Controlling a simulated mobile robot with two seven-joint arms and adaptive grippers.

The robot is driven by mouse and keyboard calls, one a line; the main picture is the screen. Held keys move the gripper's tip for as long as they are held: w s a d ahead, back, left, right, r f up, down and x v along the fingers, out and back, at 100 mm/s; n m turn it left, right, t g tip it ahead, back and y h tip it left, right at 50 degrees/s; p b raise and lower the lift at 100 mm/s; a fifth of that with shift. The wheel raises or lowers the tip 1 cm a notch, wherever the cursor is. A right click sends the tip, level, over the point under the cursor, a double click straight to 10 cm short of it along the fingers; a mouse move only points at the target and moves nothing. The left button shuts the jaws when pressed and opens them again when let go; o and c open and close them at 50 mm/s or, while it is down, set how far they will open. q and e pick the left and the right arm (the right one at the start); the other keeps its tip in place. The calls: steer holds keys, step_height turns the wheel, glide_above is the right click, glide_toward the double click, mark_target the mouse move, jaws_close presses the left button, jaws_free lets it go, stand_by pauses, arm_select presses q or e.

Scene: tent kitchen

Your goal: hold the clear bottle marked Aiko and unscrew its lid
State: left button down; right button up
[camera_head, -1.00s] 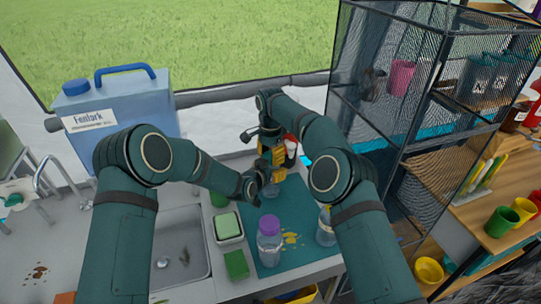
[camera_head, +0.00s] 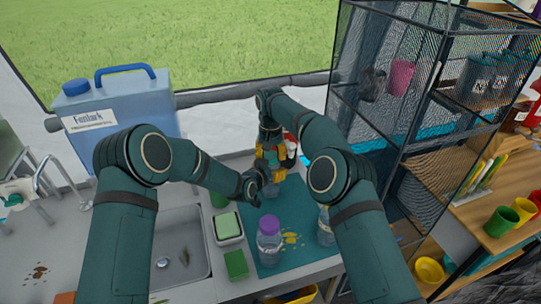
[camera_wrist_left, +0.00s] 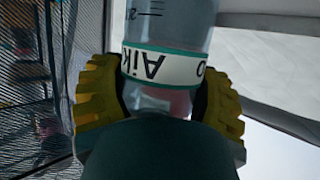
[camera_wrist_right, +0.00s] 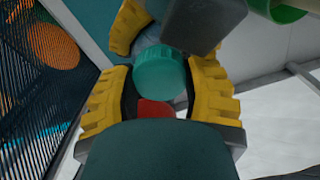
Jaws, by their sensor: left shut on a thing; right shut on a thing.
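The clear bottle marked Aiko (camera_wrist_left: 170,25) has a white label with dark letters and a teal edge. My left gripper (camera_wrist_left: 160,100) is shut around its body, with a yellow finger on each side. The teal lid (camera_wrist_right: 159,72) shows in the right wrist view between the yellow fingers of my right gripper (camera_wrist_right: 160,95), which is shut on it. In the head view my left gripper (camera_head: 262,184) and right gripper (camera_head: 272,156) meet above the back of the teal mat (camera_head: 296,212), right one higher. They largely hide the bottle there; whether the lid's thread is loose cannot be told.
A purple-capped bottle (camera_head: 269,246) and another clear bottle (camera_head: 325,230) stand at the mat's front. A green-lidded box (camera_head: 228,226), a green sponge (camera_head: 236,265) and a sink (camera_head: 180,240) lie left. A red-and-white object (camera_head: 290,150) stands behind. A mesh shelf (camera_head: 400,130) rises right.

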steer(key=o, duration=1.3)
steer(key=shift+c, duration=0.2)
steer(key=shift+o, duration=0.2)
steer(key=shift+r, duration=2.25)
steer(key=m, duration=0.1)
steer(key=r+m, duration=0.1)
steer(key=m, duration=0.3)
steer(key=shift+w+r, duration=0.15)
steer(key=shift+r, duration=0.2)
steer(key=m, duration=0.1)
steer(key=r+m, duration=0.1)
steer(key=m, duration=0.2)
steer(key=shift+r+m, duration=0.3)
steer(key=shift+m, duration=0.4)
steer(key=shift+f, duration=3.95)
